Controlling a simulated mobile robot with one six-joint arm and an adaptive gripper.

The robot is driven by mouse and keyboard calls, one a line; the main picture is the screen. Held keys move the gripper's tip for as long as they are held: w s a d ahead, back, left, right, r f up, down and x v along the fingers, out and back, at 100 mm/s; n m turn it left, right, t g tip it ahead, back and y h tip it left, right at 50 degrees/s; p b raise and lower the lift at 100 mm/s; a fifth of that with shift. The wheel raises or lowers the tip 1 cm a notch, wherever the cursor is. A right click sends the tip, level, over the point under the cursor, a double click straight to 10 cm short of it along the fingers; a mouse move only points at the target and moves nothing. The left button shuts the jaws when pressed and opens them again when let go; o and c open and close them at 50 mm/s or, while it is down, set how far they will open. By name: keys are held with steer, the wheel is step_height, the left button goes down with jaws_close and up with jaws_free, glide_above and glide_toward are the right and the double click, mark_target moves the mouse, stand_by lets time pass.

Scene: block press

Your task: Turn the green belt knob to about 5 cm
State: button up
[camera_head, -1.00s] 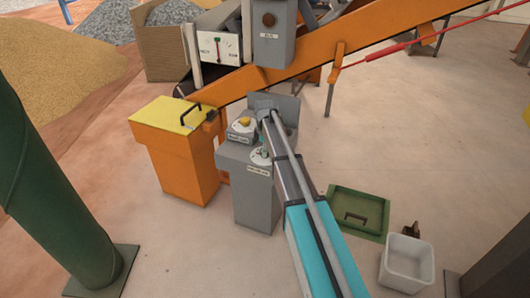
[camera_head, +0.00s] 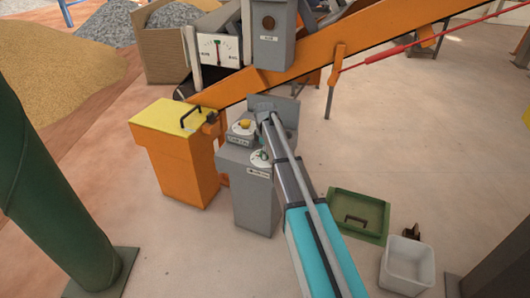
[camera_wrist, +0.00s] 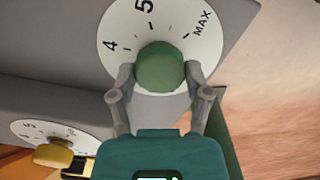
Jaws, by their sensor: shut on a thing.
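The green knob (camera_wrist: 160,68) sits in the middle of a white dial (camera_wrist: 205,33) marked 4, 5 and MAX. The 5 is at the top of the dial, the 4 at its left and MAX at its upper right. My gripper (camera_wrist: 160,77) is shut on the green knob, one grey finger on each side. No pointer mark shows on the knob, so its setting cannot be read. In the head view the green knob (camera_head: 262,155) is small on the grey console (camera_head: 256,205), beside my arm.
A yellow knob (camera_wrist: 54,154) on a second dial is at lower left in the wrist view. In the head view, an orange bin with a yellow lid (camera_head: 172,116) stands left of the console. A gauge (camera_head: 218,48) and an orange conveyor (camera_head: 330,45) are behind. A white tub (camera_head: 408,265) stands right.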

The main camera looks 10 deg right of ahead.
steer(key=m, duration=2.3)
steer(key=shift+w, duration=0.1)
steer(key=m, duration=0.4)
steer(key=shift+m, duration=1.9)
